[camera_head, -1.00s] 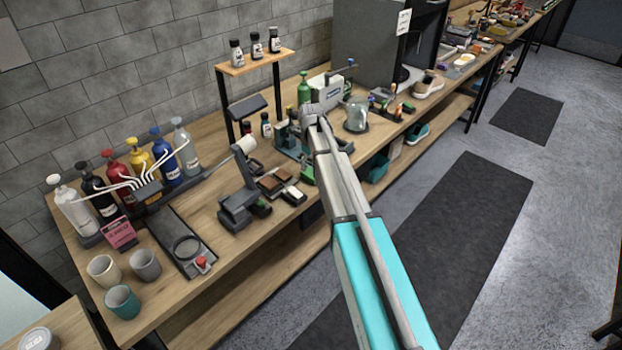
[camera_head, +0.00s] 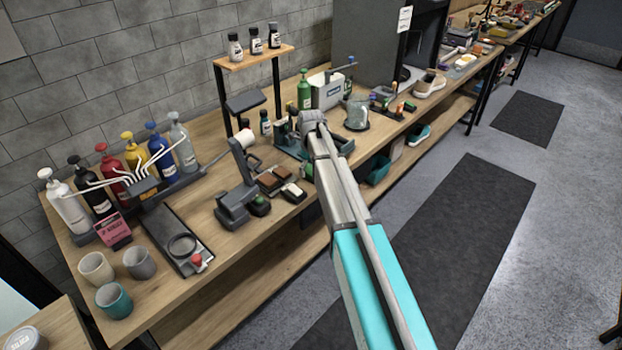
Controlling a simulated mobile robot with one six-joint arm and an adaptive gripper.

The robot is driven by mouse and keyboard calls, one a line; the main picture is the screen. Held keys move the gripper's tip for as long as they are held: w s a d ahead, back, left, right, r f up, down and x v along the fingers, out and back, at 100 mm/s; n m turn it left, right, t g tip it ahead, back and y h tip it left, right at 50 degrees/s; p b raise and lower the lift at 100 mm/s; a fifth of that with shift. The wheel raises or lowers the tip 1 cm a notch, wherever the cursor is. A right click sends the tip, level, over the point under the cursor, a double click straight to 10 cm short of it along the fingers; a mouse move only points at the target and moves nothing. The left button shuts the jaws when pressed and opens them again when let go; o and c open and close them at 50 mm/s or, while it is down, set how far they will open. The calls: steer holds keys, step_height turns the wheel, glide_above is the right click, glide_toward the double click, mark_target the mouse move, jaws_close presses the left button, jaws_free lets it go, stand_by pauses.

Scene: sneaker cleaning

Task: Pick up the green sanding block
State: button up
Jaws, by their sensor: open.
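A small green block (camera_head: 309,170), which looks like the green sanding block, lies near the bench's front edge, just left of my forearm. My arm partly covers it, so its full shape is not clear. My arm reaches up from the bottom of the view, and its pale wrist shows over the bench, farther back than the green block. My gripper's fingers are hidden behind the wrist and cannot be made out.
Brown blocks (camera_head: 269,183) and a white-topped block (camera_head: 293,192) lie left of the green one. A grey stand (camera_head: 237,200) is beside them. Pump bottles (camera_head: 136,156), cups (camera_head: 139,263) and a raised shelf (camera_head: 254,61) occupy the bench. The floor beside the bench is open.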

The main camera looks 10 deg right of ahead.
steer(key=shift+f, duration=0.5)
steer(key=shift+c, duration=0.3)
steer(key=c, duration=1.1)
steer(key=shift+r, duration=0.15)
step_height(320, 180, up, 3)
steer(key=shift+f+p, duration=0.15)
steer(key=shift+p, duration=1.05)
steer(key=s+d+r+p, duration=0.1)
steer(key=s+r+p, duration=0.2)
steer(key=s, duration=0.1)
steer(key=s+d+r+p, duration=0.2)
steer(key=s+r+p, duration=0.1)
steer(key=s, duration=0.1)
steer(key=s+d+r+p, duration=0.2)
steer(key=s+r+p, duration=0.2)
steer(key=s, duration=0.1)
steer(key=shift+d, duration=0.1)
